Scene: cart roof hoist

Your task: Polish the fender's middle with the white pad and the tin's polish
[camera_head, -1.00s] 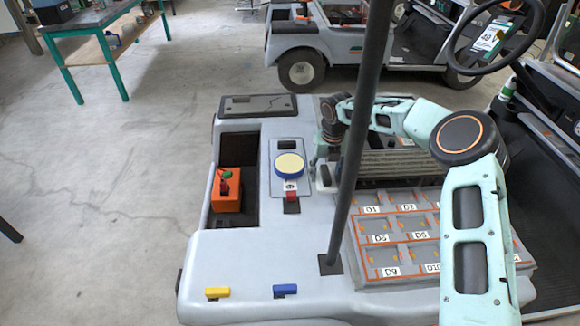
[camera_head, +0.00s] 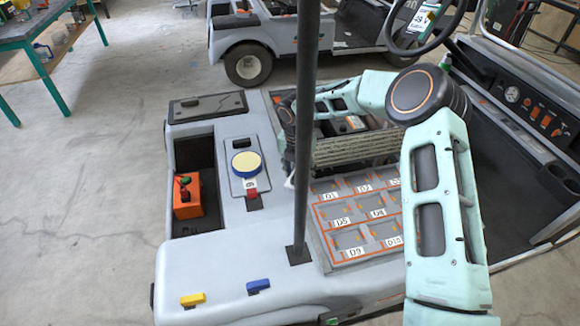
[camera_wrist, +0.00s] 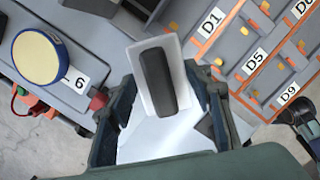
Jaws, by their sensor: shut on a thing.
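The white pad (camera_wrist: 135,88) with a dark grip block (camera_wrist: 158,80) is in my gripper (camera_wrist: 162,95) in the wrist view. The fingers are shut on it from both sides. The round blue tin with cream polish on top (camera_head: 247,164) sits on a grey plate left of the pole; it also shows at upper left in the wrist view (camera_wrist: 40,57). The pad is apart from the tin, to its right. The grey front fender (camera_head: 215,270) carries a yellow block (camera_head: 193,299) and a blue block (camera_head: 258,286). In the head view the pole mostly hides my gripper.
A dark upright pole (camera_head: 303,130) stands between the tin and a labelled orange-edged tray (camera_head: 352,255). An orange box (camera_head: 187,195) sits in the well at left. A steering wheel (camera_head: 425,45) and another cart (camera_head: 225,48) are behind.

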